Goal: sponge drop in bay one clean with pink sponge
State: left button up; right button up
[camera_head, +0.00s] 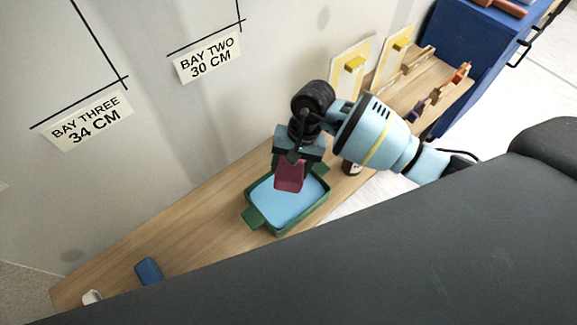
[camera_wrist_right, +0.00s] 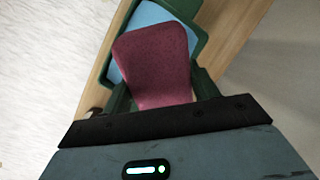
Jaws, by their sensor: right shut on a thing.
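The pink sponge (camera_head: 289,176) is held in my right gripper (camera_head: 294,158), which is shut on it. It hangs over a green tray (camera_head: 251,217) with a light blue inside, like water. I cannot tell whether the sponge touches the blue surface. In the right wrist view the sponge (camera_wrist_right: 155,62) is in front of the green tray (camera_wrist_right: 203,25) and hides part of it. Wall labels read BAY THREE (camera_head: 88,124) and BAY TWO (camera_head: 208,57); a bay one label is not in view. My left gripper is not in view.
A long wooden table (camera_head: 180,232) runs along the wall. A blue block (camera_head: 149,271) and a small white thing (camera_head: 92,297) lie at its near left end.

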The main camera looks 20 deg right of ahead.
jog(key=shift+b+x, duration=0.4)
jog(key=shift+x, duration=0.5)
notch_tip(320, 180, down, 3)
jog(key=shift+d+r+b, duration=0.15)
jog(key=shift+d+b, duration=0.05)
jog(key=shift+b, duration=0.45)
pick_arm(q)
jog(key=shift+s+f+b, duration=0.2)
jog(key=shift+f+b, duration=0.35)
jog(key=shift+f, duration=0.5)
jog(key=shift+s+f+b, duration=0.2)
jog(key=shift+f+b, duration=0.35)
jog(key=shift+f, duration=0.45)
pick_arm(e)
jog(key=shift+w+f, duration=0.15)
jog(key=shift+f, duration=1.45)
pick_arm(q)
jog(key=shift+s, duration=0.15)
pick_arm(e)
jog(key=shift+f, duration=1.45)
